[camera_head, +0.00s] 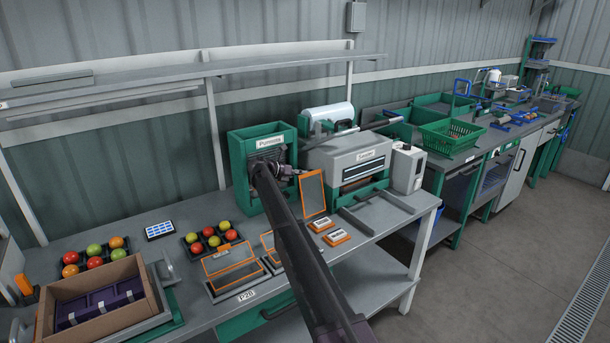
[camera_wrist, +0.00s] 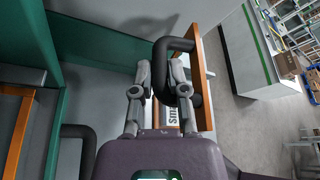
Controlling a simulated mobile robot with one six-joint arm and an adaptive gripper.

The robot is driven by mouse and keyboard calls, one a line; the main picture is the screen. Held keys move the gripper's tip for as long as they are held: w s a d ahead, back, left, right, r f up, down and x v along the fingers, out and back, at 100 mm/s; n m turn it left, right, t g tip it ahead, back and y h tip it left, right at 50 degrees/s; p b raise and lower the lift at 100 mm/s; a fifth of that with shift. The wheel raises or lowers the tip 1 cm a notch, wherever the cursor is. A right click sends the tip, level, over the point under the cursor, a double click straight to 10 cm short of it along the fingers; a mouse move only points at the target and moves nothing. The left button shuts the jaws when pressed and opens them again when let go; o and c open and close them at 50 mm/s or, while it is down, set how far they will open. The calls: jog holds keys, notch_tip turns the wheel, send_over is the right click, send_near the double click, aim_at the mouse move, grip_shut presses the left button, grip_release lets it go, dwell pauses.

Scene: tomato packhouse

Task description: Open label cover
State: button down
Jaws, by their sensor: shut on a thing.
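An orange-framed cover (camera_head: 313,193) stands raised and nearly upright in front of the sealer in the head view. In the wrist view its orange edge (camera_wrist: 206,80) runs beside a black loop handle (camera_wrist: 160,50). My gripper (camera_wrist: 160,78) has its two fingers closed around this handle. In the head view my gripper (camera_head: 288,171) is at the left of the raised cover, partly hidden by my arm. A white label strip reading "Sma…" (camera_wrist: 171,116) shows behind the fingers. Two other orange-framed covers lie low on the bench, a left one (camera_head: 228,260) and one partly behind my arm (camera_head: 270,242).
A green punnet box (camera_head: 240,150) stands left of my gripper and the grey sealer (camera_head: 352,155) behind the cover. Two white label blocks (camera_head: 322,224) (camera_head: 337,237) lie in front. Tomato trays (camera_head: 190,250) and a cardboard box (camera_head: 150,300) are at left.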

jog(key=shift+w, duration=0.1)
dwell(0.3)
jog(key=c, duration=0.6)
grip_release()
jog(key=shift+c, duration=0.2)
jog(key=shift+d, duration=0.1)
